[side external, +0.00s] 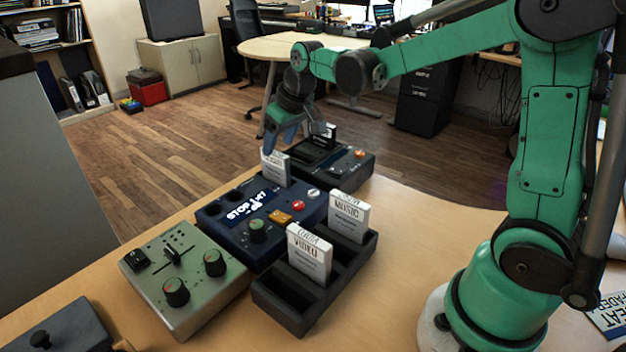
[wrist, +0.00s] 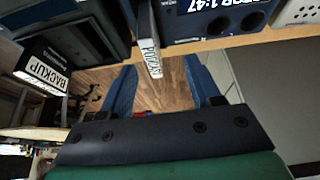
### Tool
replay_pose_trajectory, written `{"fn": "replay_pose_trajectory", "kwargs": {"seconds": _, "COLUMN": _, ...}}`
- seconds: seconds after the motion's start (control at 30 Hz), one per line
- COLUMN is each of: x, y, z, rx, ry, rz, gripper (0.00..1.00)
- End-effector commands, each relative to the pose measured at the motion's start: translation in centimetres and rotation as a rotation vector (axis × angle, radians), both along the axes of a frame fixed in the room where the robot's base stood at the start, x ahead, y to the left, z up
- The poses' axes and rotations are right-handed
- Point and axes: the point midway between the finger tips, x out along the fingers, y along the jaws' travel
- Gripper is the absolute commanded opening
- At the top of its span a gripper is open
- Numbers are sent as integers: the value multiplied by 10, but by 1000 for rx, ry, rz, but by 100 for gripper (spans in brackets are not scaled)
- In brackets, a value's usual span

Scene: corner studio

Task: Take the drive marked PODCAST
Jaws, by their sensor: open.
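The PODCAST drive is a thin pale slab with dark lettering. In the wrist view it (wrist: 151,52) stands between the blue fingers of my gripper (wrist: 160,68), with a gap to each side. In the side view a white drive (side external: 275,167) stands at the far edge of the blue pedal, just below my gripper (side external: 284,139); its lettering is too small to read there. My gripper is open and holds nothing.
The BACKUP drive (wrist: 42,78) stands to the left in the wrist view. The VIDEO drive (side external: 309,254) and MUSIC drive (side external: 348,216) stand in a black rack (side external: 298,322). Blue (side external: 235,220), green (side external: 190,290) and black (side external: 350,170) devices crowd the table.

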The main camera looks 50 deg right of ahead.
Motion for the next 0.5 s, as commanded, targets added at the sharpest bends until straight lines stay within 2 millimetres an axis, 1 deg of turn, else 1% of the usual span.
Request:
{"fn": "replay_pose_trajectory", "kwargs": {"seconds": 0.03, "x": 6, "y": -5, "z": -5, "rx": 2, "ry": 9, "rz": -1, "gripper": 57}}
{"fn": "replay_pose_trajectory", "kwargs": {"seconds": 0.17, "x": 14, "y": -10, "z": -13, "rx": 4, "ry": 21, "rz": 1, "gripper": 57}}
{"fn": "replay_pose_trajectory", "kwargs": {"seconds": 0.27, "x": 18, "y": -11, "z": -19, "rx": 5, "ry": 24, "rz": 2, "gripper": 57}}
{"fn": "replay_pose_trajectory", "kwargs": {"seconds": 0.37, "x": 22, "y": -11, "z": -28, "rx": 5, "ry": 24, "rz": 2, "gripper": 57}}
{"fn": "replay_pose_trajectory", "kwargs": {"seconds": 0.5, "x": 29, "y": -11, "z": -46, "rx": 5, "ry": 24, "rz": 2, "gripper": 57}}
